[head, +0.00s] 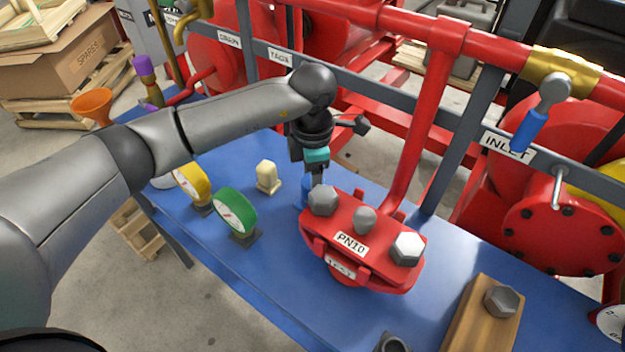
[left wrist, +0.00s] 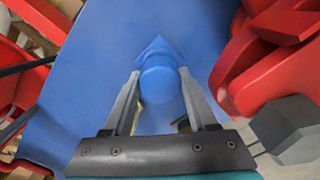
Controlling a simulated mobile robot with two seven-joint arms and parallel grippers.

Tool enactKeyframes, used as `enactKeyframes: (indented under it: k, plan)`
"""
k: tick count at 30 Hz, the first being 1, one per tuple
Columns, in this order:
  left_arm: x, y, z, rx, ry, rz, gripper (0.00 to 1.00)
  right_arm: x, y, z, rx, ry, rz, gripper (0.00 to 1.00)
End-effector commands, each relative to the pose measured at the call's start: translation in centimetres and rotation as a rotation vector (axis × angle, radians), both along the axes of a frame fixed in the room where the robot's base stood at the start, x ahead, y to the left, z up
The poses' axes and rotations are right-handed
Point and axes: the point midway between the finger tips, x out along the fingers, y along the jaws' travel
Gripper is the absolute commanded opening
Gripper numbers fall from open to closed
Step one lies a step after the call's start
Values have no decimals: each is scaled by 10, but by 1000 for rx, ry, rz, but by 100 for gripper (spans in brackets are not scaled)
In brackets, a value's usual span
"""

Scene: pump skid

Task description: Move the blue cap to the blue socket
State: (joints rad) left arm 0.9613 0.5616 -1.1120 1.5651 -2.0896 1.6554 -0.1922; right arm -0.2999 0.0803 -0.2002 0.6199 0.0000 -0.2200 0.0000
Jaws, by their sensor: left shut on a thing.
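The blue cap (head: 306,190) is in the head view behind the left end of the red PN10 flange piece, partly hidden by it and by my gripper. In the left wrist view the blue cap (left wrist: 162,82) shows a round top and a pointed edge beyond it. My left gripper (head: 316,182) points down at the cap. Its two fingers (left wrist: 160,88) stand on either side of the cap, shut on it. Whether the cap touches the blue table is hard to tell, blue on blue. I cannot make out a blue socket. My right gripper is not in view.
The red PN10 piece (head: 335,232) with grey bolts stands close beside my left gripper. A cream piece (head: 267,178), a green gauge (head: 236,212) and a yellow gauge (head: 192,184) stand to the left. Red pipes rise behind.

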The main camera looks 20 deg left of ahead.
Motion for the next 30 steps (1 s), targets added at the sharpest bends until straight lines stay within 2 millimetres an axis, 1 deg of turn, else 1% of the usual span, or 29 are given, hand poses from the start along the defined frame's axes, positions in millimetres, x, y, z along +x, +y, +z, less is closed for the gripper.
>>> enactKeyframes:
  k: [17,23,24,30]
  plan:
    - [0,0,-12,0,-1,1,0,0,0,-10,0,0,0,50]
    - [0,0,-11,0,0,1,0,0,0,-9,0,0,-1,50]
    - [0,0,-11,0,0,1,62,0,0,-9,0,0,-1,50]
    - [0,0,-11,0,0,0,85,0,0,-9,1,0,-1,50]
